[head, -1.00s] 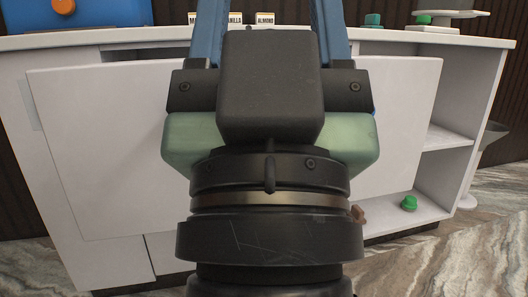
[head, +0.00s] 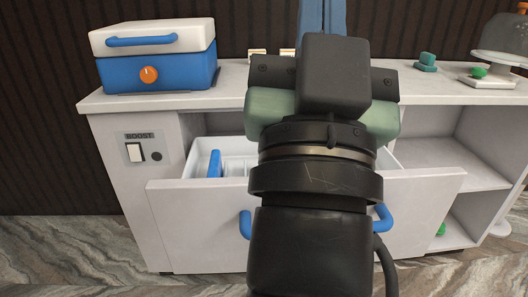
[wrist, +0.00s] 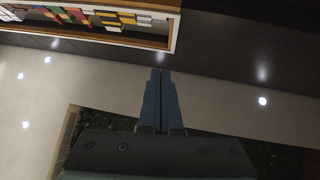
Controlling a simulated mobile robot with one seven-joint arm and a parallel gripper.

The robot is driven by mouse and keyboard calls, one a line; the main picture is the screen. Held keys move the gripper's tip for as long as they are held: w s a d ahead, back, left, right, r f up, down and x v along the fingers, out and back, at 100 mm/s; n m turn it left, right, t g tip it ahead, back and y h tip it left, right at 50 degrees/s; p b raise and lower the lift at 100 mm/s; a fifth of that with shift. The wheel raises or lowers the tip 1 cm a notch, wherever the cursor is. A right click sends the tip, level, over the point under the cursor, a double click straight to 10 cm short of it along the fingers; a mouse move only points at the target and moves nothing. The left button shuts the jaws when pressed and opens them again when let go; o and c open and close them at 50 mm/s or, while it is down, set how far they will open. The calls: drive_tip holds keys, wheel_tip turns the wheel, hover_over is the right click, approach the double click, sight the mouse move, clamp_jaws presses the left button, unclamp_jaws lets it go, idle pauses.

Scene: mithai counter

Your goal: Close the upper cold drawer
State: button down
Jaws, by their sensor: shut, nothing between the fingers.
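The cold drawer (head: 200,215) is pulled out of the white counter, with its pale inside showing above the front panel. Its blue handle (head: 245,224) shows on both sides of my arm, which hides the middle. A second drawer front cannot be made out below it. My gripper (head: 321,14) points upward in front of the counter, with its blue fingers together and empty. Their tips run past the top edge of the head view. The wrist view shows the closed fingers (wrist: 158,78) aimed toward the ceiling and wall, with no drawer in sight.
A blue and white box (head: 155,75) with an orange knob stands on the counter's left end. A BOOST switch panel (head: 142,150) is below it. Open shelves (head: 430,160) are at the right. A glass dome (head: 503,38) stands at the back right.

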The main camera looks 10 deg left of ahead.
drive_tip(key=w+a+f+m+g+y+p, duration=0.2)
drive_tip(key=w+a+f+p, duration=0.1)
drive_tip(key=w+a+p, duration=0.25)
drive_tip(key=m+g+y+p, duration=0.2)
drive_tip(key=m+g+p, duration=0.1)
drive_tip(key=m+p, duration=0.1)
hover_over(218, 231)
drive_tip(key=s+d, duration=0.2)
drive_tip(key=d, duration=0.4)
wheel_tip(218, 231, down, 12)
drive_tip(key=s+a+f+m+g+p, duration=0.1)
drive_tip(key=s+f+m+p, duration=0.15)
drive_tip(key=s+f, duration=0.45)
drive_tip(key=s+f+m+g+p, duration=0.2)
drive_tip(key=s+f+m, duration=0.1)
drive_tip(key=f, duration=0.7)
drive_tip(key=s+a+f+m+g+p, duration=0.1)
drive_tip(key=s+f+m+p, duration=0.15)
drive_tip(key=s+f, duration=0.45)
drive_tip(key=shift+h, duration=0.4)
drive_tip(key=x, duration=0.5)
drive_tip(key=f+b+x, duration=0.1)
drive_tip(key=x, duration=0.4)
drive_tip(key=f+x, duration=0.1)
drive_tip(key=x, duration=0.5)
drive_tip(key=shift+w+d, duration=0.2)
drive_tip(key=shift+d, duration=0.15)
